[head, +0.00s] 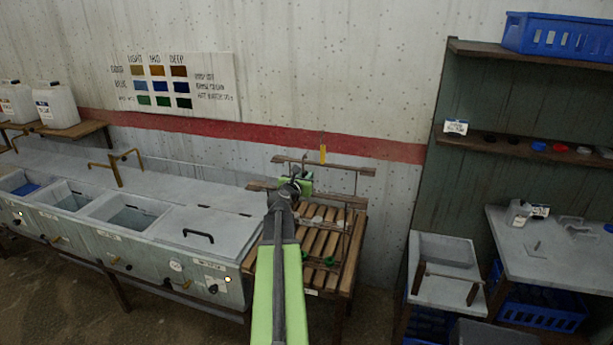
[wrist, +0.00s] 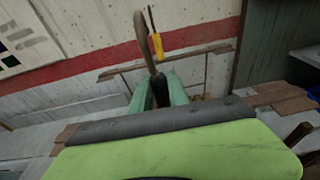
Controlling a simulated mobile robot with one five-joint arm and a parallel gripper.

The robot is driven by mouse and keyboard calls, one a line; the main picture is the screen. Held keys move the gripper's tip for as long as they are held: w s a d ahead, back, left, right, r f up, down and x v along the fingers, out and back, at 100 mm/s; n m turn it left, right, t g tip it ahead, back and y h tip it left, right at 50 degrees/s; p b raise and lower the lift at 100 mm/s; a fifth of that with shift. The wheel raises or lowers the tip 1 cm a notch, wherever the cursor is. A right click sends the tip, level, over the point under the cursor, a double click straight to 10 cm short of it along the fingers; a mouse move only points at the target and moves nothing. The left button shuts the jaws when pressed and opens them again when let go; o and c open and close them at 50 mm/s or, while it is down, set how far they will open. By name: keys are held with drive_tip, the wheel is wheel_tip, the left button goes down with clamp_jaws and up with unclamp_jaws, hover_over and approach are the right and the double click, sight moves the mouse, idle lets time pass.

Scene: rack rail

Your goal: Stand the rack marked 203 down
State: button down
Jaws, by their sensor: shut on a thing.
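My gripper (head: 300,183) is shut on a brown upright piece (wrist: 147,45) that appears to be part of a rack. In the wrist view its green fingers (wrist: 160,93) close around the dark lower end of this piece. The rack has wooden bars (head: 350,170) and thin rods, and it shows above the slatted wooden stand (head: 318,245). A yellow tag (head: 323,154) shows at its upper bar, and also in the wrist view (wrist: 171,40). No number is readable on it. My arm hides part of the rack and stand, so I cannot tell whether they touch.
A row of grey basins (head: 130,215) stands left of the slatted stand, its nearest part under a handled lid (head: 205,232). Small round things sit among the slats. At right are a shelf unit (head: 440,150), a grey table (head: 570,250) and blue crates (head: 545,305).

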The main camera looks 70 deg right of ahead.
drive_tip(key=shift+f, duration=0.2)
drive_tip(key=c, duration=1.7)
unclamp_jaws()
drive_tip(key=o, duration=0.5)
drive_tip(key=o, duration=1.2)
drive_tip(key=shift+s, duration=0.1)
